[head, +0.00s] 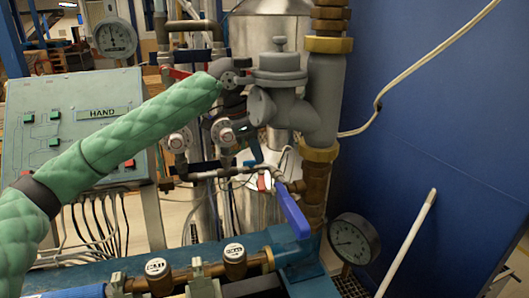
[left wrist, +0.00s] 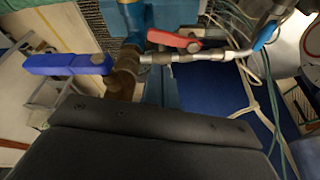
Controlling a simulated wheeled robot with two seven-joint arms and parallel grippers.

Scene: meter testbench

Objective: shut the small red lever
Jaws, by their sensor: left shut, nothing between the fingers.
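The small red lever (left wrist: 173,40) shows in the left wrist view on a thin metal pipe, lying roughly along it. In the head view only a small red patch of the lever (head: 261,184) shows, left of the blue lever. My left gripper (head: 243,122) hangs at the end of the green-sleeved arm, above and left of the red lever and apart from it. It is shut and empty, and partly hidden among the pipes. In the left wrist view its dark body fills the bottom, and its fingertips are hidden. My right gripper is not in view.
A larger blue lever (head: 293,210) juts out close to the red one. A grey valve body (head: 280,85) and thick pipe stand behind the arm. A gauge (head: 354,240) is at the lower right, a control box (head: 75,125) at the left. A blue wall panel (head: 430,110) bounds the right.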

